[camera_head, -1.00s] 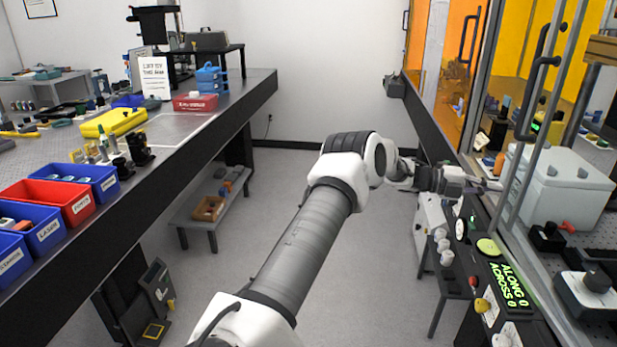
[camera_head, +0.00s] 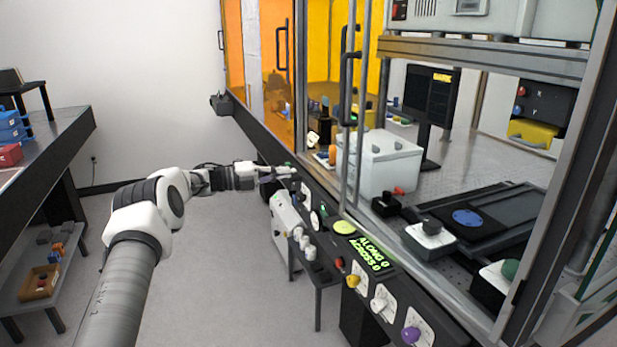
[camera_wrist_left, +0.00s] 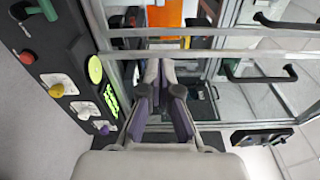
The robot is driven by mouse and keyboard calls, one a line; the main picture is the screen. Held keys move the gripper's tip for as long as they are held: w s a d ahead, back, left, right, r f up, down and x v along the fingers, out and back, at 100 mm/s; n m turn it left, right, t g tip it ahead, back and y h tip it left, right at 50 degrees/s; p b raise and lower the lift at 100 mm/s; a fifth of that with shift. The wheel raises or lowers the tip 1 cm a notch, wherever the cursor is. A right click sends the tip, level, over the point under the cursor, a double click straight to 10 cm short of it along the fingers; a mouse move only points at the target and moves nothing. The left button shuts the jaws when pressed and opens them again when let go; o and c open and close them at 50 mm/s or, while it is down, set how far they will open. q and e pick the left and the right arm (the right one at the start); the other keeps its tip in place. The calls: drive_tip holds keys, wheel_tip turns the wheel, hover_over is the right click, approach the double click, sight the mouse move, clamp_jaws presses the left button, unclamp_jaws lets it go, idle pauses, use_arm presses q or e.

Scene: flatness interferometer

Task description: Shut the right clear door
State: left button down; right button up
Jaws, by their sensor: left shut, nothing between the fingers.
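Two clear door panels with grey metal edge posts stand close together at the middle of the cabinet front. The right clear door's black handle (camera_head: 346,90) shows by these posts; which post belongs to which door is hard to tell. The cabinet front to the right of them is open. My left gripper (camera_head: 287,171) is shut and empty, left of the posts above the front control ledge. My right gripper is out of view.
Knobs and a green display (camera_head: 370,255) line the ledge below the doors. Inside are a white box (camera_head: 385,165) and a dark stage with a blue disc (camera_head: 467,218). Orange panels (camera_head: 272,95) stand farther left. The floor between benches is clear.

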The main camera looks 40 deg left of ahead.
use_arm(q)
wheel_tip(320, 180, down, 10)
drive_tip(key=s+d+n+y+p, duration=0.2)
drive_tip(key=y, duration=0.2)
drive_tip(key=s+d+r+n+p, duration=0.1)
drive_tip(key=s+d+r+p, duration=0.15)
drive_tip(key=s+d, duration=0.3)
drive_tip(key=t, duration=0.2)
approach(352, 169)
drive_tip(key=shift+h, duration=0.4)
drive_tip(key=p+x, duration=0.2)
drive_tip(key=x, duration=0.5)
drive_tip(key=shift+w+a+f, duration=0.1)
drive_tip(key=shift+w+f, duration=0.05)
